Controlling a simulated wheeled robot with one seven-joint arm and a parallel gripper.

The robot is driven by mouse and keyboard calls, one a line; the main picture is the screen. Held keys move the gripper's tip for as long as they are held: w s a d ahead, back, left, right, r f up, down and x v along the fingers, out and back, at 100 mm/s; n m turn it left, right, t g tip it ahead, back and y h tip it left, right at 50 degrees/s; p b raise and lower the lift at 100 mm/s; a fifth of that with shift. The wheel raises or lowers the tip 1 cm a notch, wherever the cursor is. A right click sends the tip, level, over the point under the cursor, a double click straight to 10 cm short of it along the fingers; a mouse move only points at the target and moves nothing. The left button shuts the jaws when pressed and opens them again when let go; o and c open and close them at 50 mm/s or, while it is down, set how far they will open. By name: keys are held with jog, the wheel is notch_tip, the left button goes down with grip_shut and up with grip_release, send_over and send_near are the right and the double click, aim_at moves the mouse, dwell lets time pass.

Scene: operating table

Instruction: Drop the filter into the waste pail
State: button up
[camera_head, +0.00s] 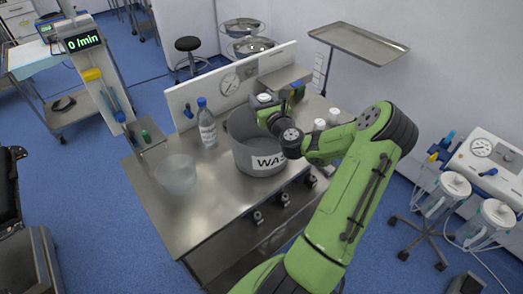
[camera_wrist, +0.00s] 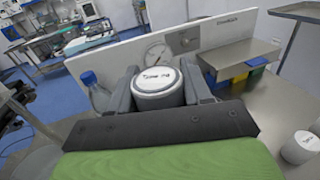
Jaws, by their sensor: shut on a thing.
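The filter (camera_wrist: 158,86) is a white round canister with dark writing on its lid. My gripper (camera_wrist: 160,98) is shut on it, with a grey finger on each side. In the head view, the filter's white top (camera_head: 264,97) shows at the end of my green arm. The waste pail (camera_head: 250,160) is a grey round tub with a partly hidden "WAS" label, standing on the metal table. My gripper (camera_head: 268,108) and the filter appear over the pail's back right rim. I cannot tell their exact height above it. My arm hides part of the pail's opening.
A water bottle (camera_head: 207,124) with a blue cap stands left of the pail. A clear bowl (camera_head: 176,174) sits at the table's left front. White canisters (camera_head: 333,115) stand to the right, behind my arm. A raised metal shelf (camera_head: 285,78) and a white back panel (camera_head: 190,92) line the rear.

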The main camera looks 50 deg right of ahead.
jog(key=shift+r, duration=0.1)
jog(key=o, duration=1.1)
jog(key=b+v, duration=1)
jog(key=v, duration=0.5)
jog(key=shift+s+a+b, duration=0.25)
jog(key=shift+s+b, duration=0.05)
jog(key=shift+s, duration=0.05)
